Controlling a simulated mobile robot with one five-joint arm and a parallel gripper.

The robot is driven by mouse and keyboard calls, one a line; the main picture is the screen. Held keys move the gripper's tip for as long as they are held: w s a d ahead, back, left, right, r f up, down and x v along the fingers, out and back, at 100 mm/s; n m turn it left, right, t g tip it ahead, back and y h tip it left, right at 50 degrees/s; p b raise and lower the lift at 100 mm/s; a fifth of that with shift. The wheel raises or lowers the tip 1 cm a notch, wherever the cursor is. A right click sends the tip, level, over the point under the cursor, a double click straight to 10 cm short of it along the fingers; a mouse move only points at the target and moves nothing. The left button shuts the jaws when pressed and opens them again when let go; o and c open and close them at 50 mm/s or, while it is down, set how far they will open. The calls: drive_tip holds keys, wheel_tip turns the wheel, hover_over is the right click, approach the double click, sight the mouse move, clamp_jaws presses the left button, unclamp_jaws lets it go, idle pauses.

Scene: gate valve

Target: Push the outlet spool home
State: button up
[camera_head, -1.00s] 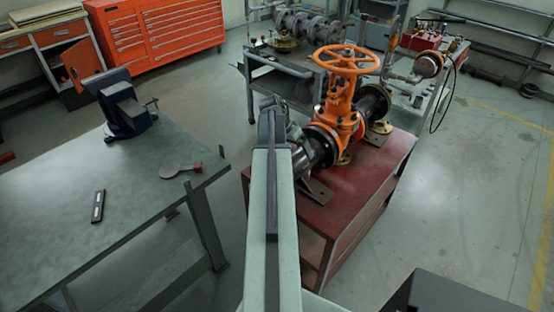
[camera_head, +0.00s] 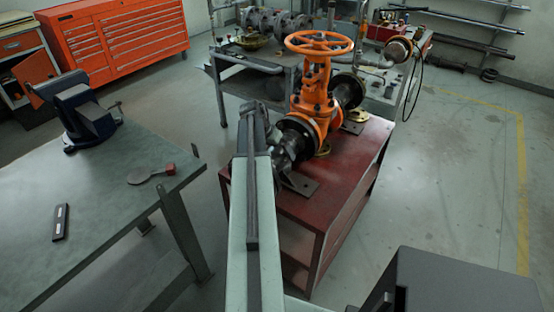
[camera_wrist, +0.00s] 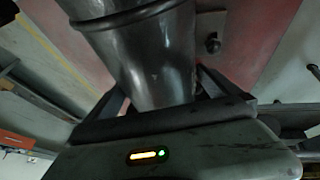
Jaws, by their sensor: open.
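The orange gate valve (camera_head: 317,98) with its orange handwheel (camera_head: 319,43) stands on a red bench (camera_head: 340,190). The grey metal outlet spool (camera_head: 287,153) lies at the valve's near left side, partly hidden by my arm. In the wrist view the spool (camera_wrist: 150,50) is a shiny round pipe with a raised ring, running down between my jaws. My gripper (camera_wrist: 160,88) is open, with a finger on either side of the pipe. Whether the fingers or palm touch it I cannot tell. In the head view my gripper is hard to tell from the spool.
A steel table (camera_head: 100,200) with a blue vise (camera_head: 86,108) stands at the left. A grey cart (camera_head: 255,80) with flanged parts is behind the valve. A dark box (camera_head: 450,285) is at the lower right. The floor right of the bench is free.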

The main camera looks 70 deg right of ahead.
drive_tip(key=c, duration=1.8)
drive_tip(key=shift+s+d, duration=0.2)
drive_tip(key=shift+d, duration=0.55)
drive_tip(key=o, duration=1.8)
drive_tip(key=shift+a+r, duration=0.1)
drive_tip(key=p+v, duration=0.7)
drive_tip(key=shift+r, duration=0.25)
drive_tip(key=shift+w+a, duration=0.1)
drive_tip(key=shift+r+p, duration=0.1)
drive_tip(key=shift+p, duration=0.2)
